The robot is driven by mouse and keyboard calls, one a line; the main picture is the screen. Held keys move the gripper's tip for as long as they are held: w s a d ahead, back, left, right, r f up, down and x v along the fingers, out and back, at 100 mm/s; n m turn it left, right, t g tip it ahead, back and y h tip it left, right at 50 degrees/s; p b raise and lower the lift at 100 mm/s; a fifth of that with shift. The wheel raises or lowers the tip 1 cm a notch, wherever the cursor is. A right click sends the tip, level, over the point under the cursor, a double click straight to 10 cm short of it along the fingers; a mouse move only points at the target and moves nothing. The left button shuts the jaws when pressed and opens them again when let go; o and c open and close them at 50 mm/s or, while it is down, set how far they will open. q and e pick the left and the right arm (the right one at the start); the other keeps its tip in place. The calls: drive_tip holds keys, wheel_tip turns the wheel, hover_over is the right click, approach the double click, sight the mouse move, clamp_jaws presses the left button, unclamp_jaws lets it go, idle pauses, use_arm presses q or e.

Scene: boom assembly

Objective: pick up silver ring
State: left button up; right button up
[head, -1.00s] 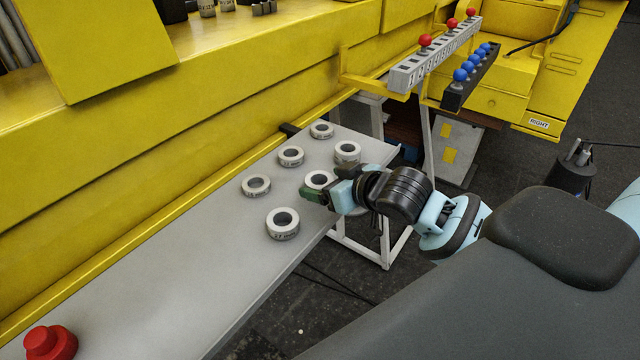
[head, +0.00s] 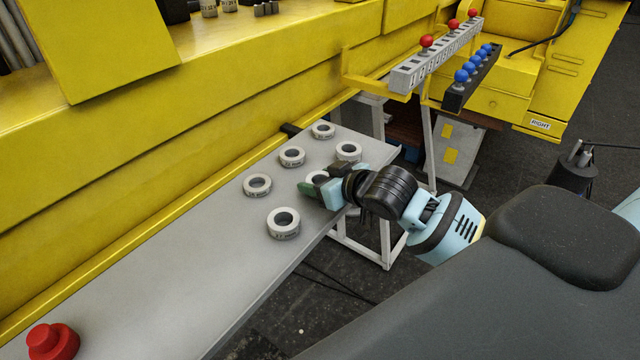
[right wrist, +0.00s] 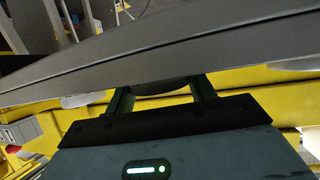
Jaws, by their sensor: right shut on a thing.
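Several silver rings with printed labels lie flat on the grey table. My right gripper (head: 311,189) is at the ring (head: 316,176) in the middle right of the group and is shut on it; the gripper covers much of it. In the right wrist view, the two fingers (right wrist: 162,95) stand apart with the dark, shaded edge of the ring (right wrist: 165,87) between them, close to the table surface. I cannot tell whether the ring is clear of the table. My left gripper is in neither view.
Other rings stand close by: a front one (head: 283,223), a left one (head: 257,185), and one behind the gripper (head: 348,151). A red knob (head: 52,341) sits front left.

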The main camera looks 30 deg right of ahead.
drive_tip(key=shift+r, duration=0.15)
drive_tip(key=shift+r, duration=0.55)
wheel_tip(320, 180, up, 3)
drive_tip(key=shift+f, duration=0.15)
drive_tip(key=s+a, duration=0.2)
drive_tip(key=a, duration=0.2)
drive_tip(key=s+a, duration=0.3)
drive_tip(key=a, duration=0.2)
drive_tip(key=s+a+r, duration=0.1)
drive_tip(key=s+a, duration=0.1)
drive_tip(key=a, duration=0.3)
drive_tip(key=shift+s+a+r, duration=0.1)
drive_tip(key=shift+s+a, duration=0.05)
